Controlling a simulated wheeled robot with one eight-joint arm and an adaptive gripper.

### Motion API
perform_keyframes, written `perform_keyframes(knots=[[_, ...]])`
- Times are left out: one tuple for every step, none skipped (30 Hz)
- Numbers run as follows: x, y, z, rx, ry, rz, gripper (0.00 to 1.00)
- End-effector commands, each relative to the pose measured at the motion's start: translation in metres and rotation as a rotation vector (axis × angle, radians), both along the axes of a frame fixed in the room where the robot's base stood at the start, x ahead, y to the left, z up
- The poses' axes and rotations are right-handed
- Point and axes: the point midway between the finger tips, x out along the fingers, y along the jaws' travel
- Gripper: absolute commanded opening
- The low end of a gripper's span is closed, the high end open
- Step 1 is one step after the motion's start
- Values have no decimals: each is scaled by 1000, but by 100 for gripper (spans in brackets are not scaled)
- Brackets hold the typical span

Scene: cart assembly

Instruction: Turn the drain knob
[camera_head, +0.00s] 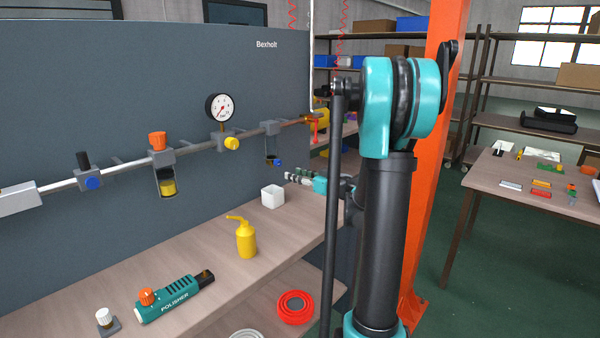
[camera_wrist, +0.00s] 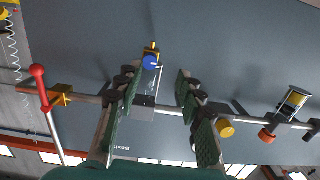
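The drain knob (camera_head: 278,162) is a small blue knob at the bottom of a bowl unit hanging from the pipe on the grey panel. In the wrist view, the blue knob (camera_wrist: 150,62) shows at the end of the clear bowl (camera_wrist: 148,82), with a small yellow piece beside it. My gripper (camera_head: 287,177) is just below and right of the knob in the head view, pointing towards the panel. In the wrist view, my gripper (camera_wrist: 155,74) is open, one finger on each side of the knob with visible gaps. No contact shows.
The pipe (camera_head: 200,145) also carries a gauge (camera_head: 220,107), a yellow knob (camera_head: 232,143), an orange-topped regulator (camera_head: 158,142) and a red-handled valve (camera_wrist: 39,74). Below stand a white box (camera_head: 272,197), a yellow oil can (camera_head: 246,240) and a polisher (camera_head: 175,298) on the bench.

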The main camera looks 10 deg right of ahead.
Motion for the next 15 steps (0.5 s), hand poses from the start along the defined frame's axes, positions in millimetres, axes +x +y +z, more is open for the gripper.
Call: perform_keyframes(knots=[[4,-6,4,5,-29,-6,38],[5,-9,6,7,-44,-9,38],[7,-11,8,9,-60,-11,38],[8,-11,9,10,-67,-12,38],[8,-12,9,10,-70,-13,38],[10,-11,10,10,-74,-13,38],[11,-10,10,10,-75,-13,38],[13,-8,10,10,-75,-12,38],[15,-6,10,11,-74,-12,38],[18,-4,10,10,-73,-11,38],[20,-2,10,10,-73,-10,38],[24,1,10,10,-73,-10,38],[28,3,10,10,-73,-10,38],[31,6,10,10,-73,-10,38],[35,9,10,10,-72,-9,38]])
